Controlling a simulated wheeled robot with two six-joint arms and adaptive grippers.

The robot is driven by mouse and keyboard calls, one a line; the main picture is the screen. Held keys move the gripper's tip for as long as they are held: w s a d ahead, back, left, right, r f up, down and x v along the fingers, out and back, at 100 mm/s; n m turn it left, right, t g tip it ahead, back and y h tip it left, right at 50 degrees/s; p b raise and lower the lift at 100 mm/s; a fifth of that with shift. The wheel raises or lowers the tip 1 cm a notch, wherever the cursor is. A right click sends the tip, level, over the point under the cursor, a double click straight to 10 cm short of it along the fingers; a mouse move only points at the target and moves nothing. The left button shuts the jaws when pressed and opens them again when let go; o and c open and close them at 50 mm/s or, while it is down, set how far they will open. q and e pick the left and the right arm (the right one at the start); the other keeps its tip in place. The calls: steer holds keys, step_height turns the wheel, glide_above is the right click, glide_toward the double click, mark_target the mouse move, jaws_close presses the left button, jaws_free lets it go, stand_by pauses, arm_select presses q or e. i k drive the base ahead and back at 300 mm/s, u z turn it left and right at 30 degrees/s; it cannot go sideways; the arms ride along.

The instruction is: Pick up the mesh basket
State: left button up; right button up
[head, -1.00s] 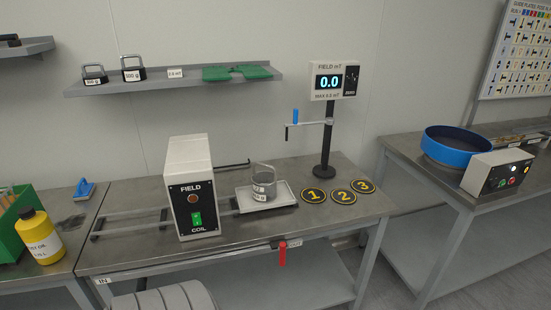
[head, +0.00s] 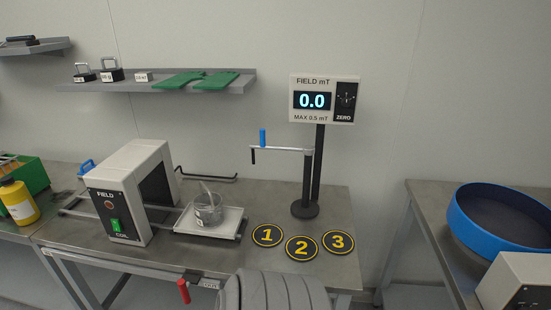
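The mesh basket (head: 209,214) is a small grey round basket with a raised handle and a white label. It stands upright on a pale tray (head: 184,221) in front of the coil's opening. The white field coil box (head: 123,200) with a green switch is just left of the tray. Neither of my grippers shows in the head view, so nothing of mine is seen touching the basket.
Number discs 1 (head: 267,235), 2 (head: 301,249) and 3 (head: 338,242) lie right of the tray. A field meter (head: 325,99) stands on a post behind them. A red handle (head: 183,291) hangs at the table's front edge. A blue round sieve (head: 480,226) sits on the right bench.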

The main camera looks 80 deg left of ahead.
mark_target(208, 205)
steer(key=i, duration=0.3)
steer(key=u, duration=1)
